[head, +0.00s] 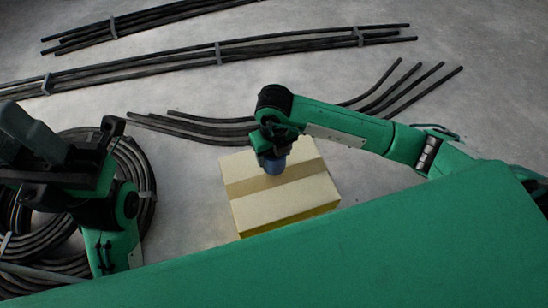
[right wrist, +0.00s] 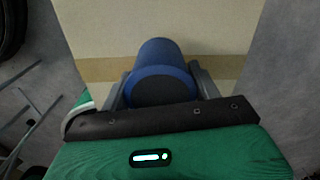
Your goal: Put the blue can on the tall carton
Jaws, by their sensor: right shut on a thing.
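The blue can (head: 275,165) is in my right gripper (head: 272,152), which is shut around it. In the head view the can appears over the top of the tall carton (head: 285,200), near its brown tape band. In the right wrist view the can (right wrist: 162,62) stands out between the two grey fingers (right wrist: 162,88), with the carton's top (right wrist: 220,25) behind it. I cannot tell whether the can touches the carton. My left gripper (head: 72,138) is at the left, away from the carton, with its fingers apart and empty.
Bundles of dark pipes (head: 215,55) lie on the grey floor at the back. Bent pipes (head: 205,130) lie behind the carton. A coil of black hose (head: 140,165) lies at the left, near my left arm. Bare floor is right of the carton.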

